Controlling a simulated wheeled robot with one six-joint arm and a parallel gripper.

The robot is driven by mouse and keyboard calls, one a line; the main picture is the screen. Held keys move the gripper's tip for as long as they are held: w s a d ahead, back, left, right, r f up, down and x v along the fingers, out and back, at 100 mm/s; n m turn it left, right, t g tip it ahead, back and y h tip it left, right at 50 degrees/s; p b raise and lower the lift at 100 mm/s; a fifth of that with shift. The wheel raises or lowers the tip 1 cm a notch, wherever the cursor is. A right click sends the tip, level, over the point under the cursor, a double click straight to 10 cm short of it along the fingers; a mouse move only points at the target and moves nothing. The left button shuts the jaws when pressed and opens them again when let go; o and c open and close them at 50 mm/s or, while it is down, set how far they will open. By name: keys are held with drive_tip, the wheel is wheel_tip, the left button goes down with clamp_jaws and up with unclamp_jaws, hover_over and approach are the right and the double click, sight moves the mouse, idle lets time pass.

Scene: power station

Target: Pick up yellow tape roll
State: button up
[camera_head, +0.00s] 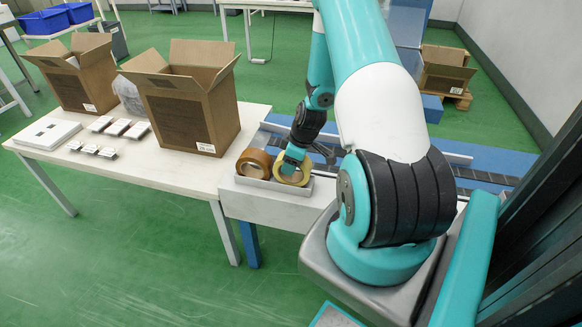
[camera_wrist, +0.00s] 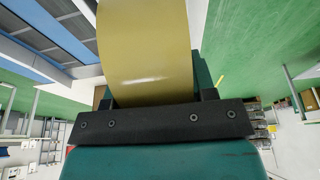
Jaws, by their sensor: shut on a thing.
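The yellow tape roll (camera_head: 292,172) is at the right end of a small metal tray (camera_head: 262,182) in the head view. My gripper (camera_head: 296,158) is at the roll and shut on it; the arm partly hides the roll and the fingertips. In the wrist view the yellow roll (camera_wrist: 148,50) fills the upper middle, held against the dark gripper bar (camera_wrist: 155,122). A brown tape roll (camera_head: 254,162) stands beside it on the left in the tray. I cannot tell whether the yellow roll still touches the tray.
Open cardboard boxes (camera_head: 190,105) stand on the white table (camera_head: 130,168) to the left, with small white-and-dark items (camera_head: 117,127) in front of them. A conveyor (camera_head: 470,172) runs behind and right of the tray. Green floor (camera_head: 130,250) lies free at the front left.

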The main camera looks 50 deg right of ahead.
wheel_tip(320, 180, up, 18)
drive_tip(key=w+a+f+m+p, duration=0.1)
drive_tip(key=w+a+p, duration=0.1)
drive_tip(key=a, duration=0.6)
drive_tip(key=w+a+f+m+h+p, duration=0.1)
drive_tip(key=w+a+m+p, duration=0.1)
drive_tip(key=a, duration=0.5)
drive_tip(key=w+a+f+m+p, duration=0.1)
drive_tip(key=w+a+p, duration=0.1)
drive_tip(key=a, duration=0.6)
drive_tip(key=shift+w+a+p, duration=0.35)
drive_tip(key=shift+p, duration=0.35)
drive_tip(key=shift+d+f, duration=0.1)
